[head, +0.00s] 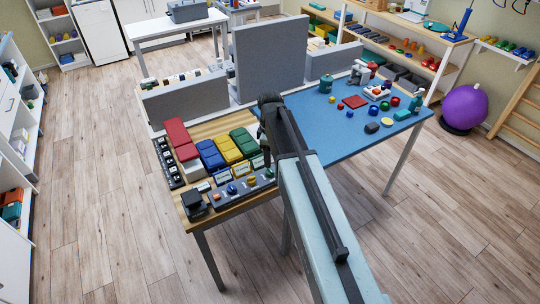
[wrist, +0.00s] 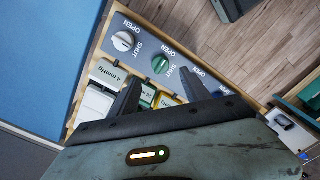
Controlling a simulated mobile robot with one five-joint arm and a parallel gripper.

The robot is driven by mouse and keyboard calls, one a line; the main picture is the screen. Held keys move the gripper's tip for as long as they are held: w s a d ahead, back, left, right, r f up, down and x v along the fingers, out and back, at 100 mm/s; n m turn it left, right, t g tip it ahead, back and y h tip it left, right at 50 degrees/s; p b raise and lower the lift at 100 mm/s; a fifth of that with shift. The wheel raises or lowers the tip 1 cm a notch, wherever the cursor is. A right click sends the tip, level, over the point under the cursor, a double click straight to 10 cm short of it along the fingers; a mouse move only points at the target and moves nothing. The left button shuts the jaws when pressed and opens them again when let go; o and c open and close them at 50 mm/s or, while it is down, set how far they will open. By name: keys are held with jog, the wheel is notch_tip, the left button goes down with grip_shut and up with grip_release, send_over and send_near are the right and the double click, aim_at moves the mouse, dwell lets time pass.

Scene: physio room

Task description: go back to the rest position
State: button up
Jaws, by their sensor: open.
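My arm reaches out over the wooden table in the head view, and my gripper (head: 263,143) hangs down at its far end near the table's right part. In the wrist view my gripper (wrist: 160,80) shows two dark fingers spread apart with nothing held between them. Below it is a grey panel (wrist: 142,54) with round knobs and the words OPEN and SHUT. A white knob (wrist: 124,41) and a green knob (wrist: 160,64) lie beyond the fingertips. The gripper's exact height above the panel cannot be told.
Red (head: 177,133), blue (head: 210,155), yellow (head: 229,149) and green (head: 245,142) boxes stand on the wooden table (head: 190,206). A blue table (head: 322,136) with small objects adjoins it at right. Grey upright screens (head: 269,60) stand behind. The floor (head: 110,215) at left is clear.

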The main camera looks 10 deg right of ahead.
dwell(0.4)
jog(key=shift+s, duration=0.3)
jog(key=s+m, duration=1.2)
jog(key=s, duration=0.2)
jog(key=shift+s+d+m, duration=0.25)
jog(key=shift+s+m, duration=0.15)
dwell(0.8)
